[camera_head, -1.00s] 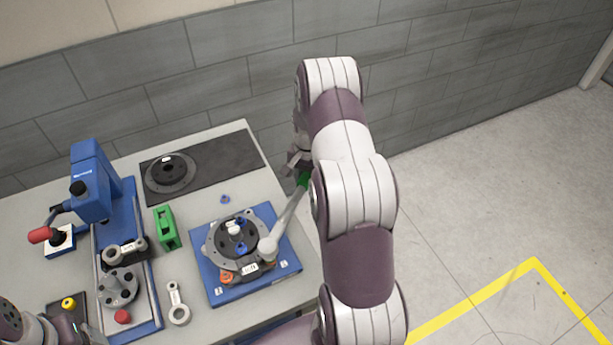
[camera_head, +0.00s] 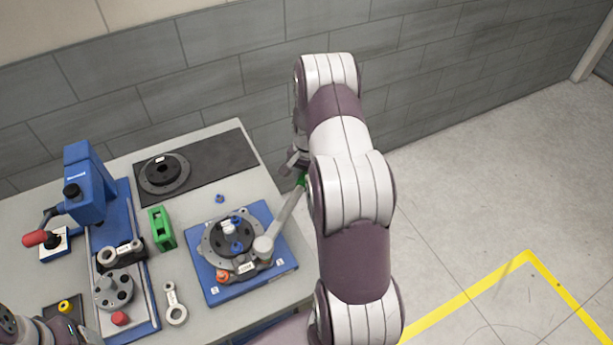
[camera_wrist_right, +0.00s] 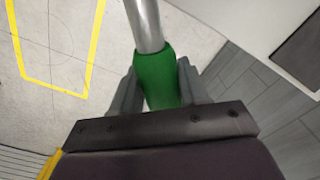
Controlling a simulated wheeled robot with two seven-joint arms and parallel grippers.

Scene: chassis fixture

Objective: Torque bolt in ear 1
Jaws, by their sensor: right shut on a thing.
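A torque wrench has a grey shaft (camera_head: 285,217) and a green handle (camera_wrist_right: 158,78). My right gripper (camera_wrist_right: 158,88) is shut around the handle; in the head view it (camera_head: 297,162) is mostly hidden behind my right arm. The wrench's round head (camera_head: 263,246) sits over the lower right edge of the round grey chassis (camera_head: 206,246). The bolt and ear under the head are hidden. The chassis rests on a blue fixture plate (camera_head: 278,274). My left arm shows at the bottom left corner; its gripper (camera_head: 82,333) is only partly visible, its jaws unclear.
A green block (camera_head: 161,229), a small link part (camera_head: 176,314) and a blue ring (camera_head: 220,199) lie near the fixture. A blue press (camera_head: 85,185) with a red-tipped lever stands left. A dark disc (camera_head: 164,173) lies on a black mat (camera_head: 213,160). Open floor lies right.

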